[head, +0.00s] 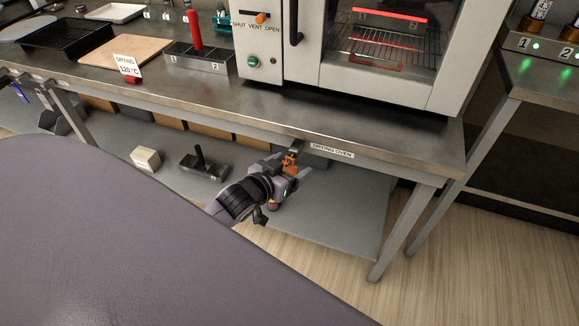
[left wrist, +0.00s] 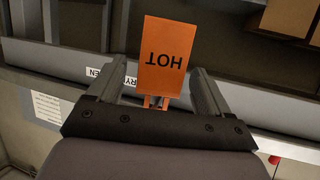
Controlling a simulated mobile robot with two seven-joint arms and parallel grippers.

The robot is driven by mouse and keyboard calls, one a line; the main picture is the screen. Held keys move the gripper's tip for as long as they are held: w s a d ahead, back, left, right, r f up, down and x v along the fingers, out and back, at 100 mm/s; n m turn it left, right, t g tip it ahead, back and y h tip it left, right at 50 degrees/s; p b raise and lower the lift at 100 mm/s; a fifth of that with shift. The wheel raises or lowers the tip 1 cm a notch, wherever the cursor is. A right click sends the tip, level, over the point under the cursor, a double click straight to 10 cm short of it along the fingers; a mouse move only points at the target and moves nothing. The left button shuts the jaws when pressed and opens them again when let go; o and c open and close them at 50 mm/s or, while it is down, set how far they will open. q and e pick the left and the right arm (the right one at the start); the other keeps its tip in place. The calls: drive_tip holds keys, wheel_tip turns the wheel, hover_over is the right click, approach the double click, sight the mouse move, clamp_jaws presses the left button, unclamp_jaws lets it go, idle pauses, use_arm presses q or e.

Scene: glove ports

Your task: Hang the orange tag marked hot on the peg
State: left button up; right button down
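The orange tag (head: 289,160) is at the bench's front edge, just below and in front of a small dark peg (head: 297,146). In the left wrist view the tag (left wrist: 162,55) shows "HOT" upside down, with narrow orange strips at its top end. My left gripper (head: 287,171) is at the tag, its fingers spread to either side. In the left wrist view the gripper (left wrist: 162,85) shows gaps between both fingers and the strips. Whether the tag's top is around the peg is hidden. My right gripper is not in view.
A "DRYING OVEN" label (head: 332,151) is on the bench edge right of the peg. The drying oven (head: 355,75) stands on the bench above. The lower shelf (head: 330,215) holds a dark handled block (head: 203,170) and a pale box (head: 146,159). Shelf space right of the gripper is clear.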

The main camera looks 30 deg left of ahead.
use_arm(q)
drive_tip(key=shift+s, duration=0.1)
drive_tip(key=p+v, duration=0.1)
drive_tip(key=v, duration=0.4)
drive_tip(key=shift+s, duration=0.1)
drive_tip(key=s+d+f+m+g+h+p, duration=0.1)
drive_tip(key=s+d+g+p, duration=0.1)
drive_tip(key=s+d, duration=0.3)
drive_tip(key=s+d+m+g+h+p, duration=0.1)
drive_tip(key=s+d+p, duration=0.4)
drive_tip(key=s, duration=0.5)
drive_tip(key=shift+f+g, duration=0.35)
drive_tip(key=shift+g, duration=0.05)
idle(0.6)
idle(3.1)
